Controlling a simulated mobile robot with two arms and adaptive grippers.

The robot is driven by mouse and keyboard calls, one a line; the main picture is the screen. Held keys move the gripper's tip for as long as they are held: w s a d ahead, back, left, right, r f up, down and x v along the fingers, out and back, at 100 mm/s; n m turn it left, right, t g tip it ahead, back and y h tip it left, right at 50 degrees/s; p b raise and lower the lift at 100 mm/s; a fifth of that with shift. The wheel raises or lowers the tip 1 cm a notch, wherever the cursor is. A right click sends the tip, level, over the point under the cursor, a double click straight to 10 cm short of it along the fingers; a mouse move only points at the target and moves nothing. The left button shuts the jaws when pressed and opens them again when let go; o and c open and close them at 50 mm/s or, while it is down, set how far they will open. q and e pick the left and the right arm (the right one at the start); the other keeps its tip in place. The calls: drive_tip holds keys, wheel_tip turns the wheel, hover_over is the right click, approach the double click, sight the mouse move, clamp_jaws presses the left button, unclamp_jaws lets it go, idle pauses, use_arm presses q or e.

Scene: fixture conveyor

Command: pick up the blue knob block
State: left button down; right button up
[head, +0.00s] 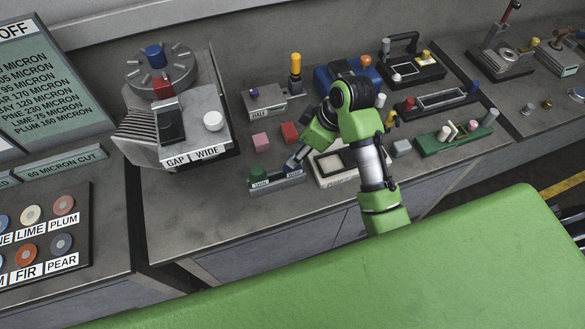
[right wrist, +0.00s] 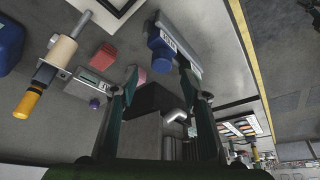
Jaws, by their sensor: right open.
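The blue knob block (right wrist: 161,46) stands at one end of a grey labelled base (right wrist: 181,40) in the right wrist view, between and beyond my open fingers. In the head view a small patch of blue (head: 291,163) shows at the right end of this base (head: 277,184), partly hidden by my gripper. A green knob (head: 258,173) stands at the base's left end. My right gripper (head: 297,158) reaches down to the blue knob block, open and empty. I cannot tell whether the fingers touch it. My left gripper is not in view.
A pink cube (head: 260,140) and a red cube (head: 290,132) lie just behind the base. A grey block with a purple knob (head: 253,92) and a yellow-handled tool (head: 295,72) stand farther back. A white-framed tray (head: 334,164) sits close on the right. The bench front is clear.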

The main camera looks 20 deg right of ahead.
sight(293, 170)
drive_tip(key=shift+f, duration=0.35)
drive_tip(key=p+x, duration=0.2)
drive_tip(key=x, duration=0.2)
drive_tip(key=shift+a+f, duration=0.2)
drive_tip(key=shift+f, duration=0.15)
drive_tip(key=shift+a+f, duration=0.1)
drive_tip(key=shift+f, duration=0.25)
clamp_jaws()
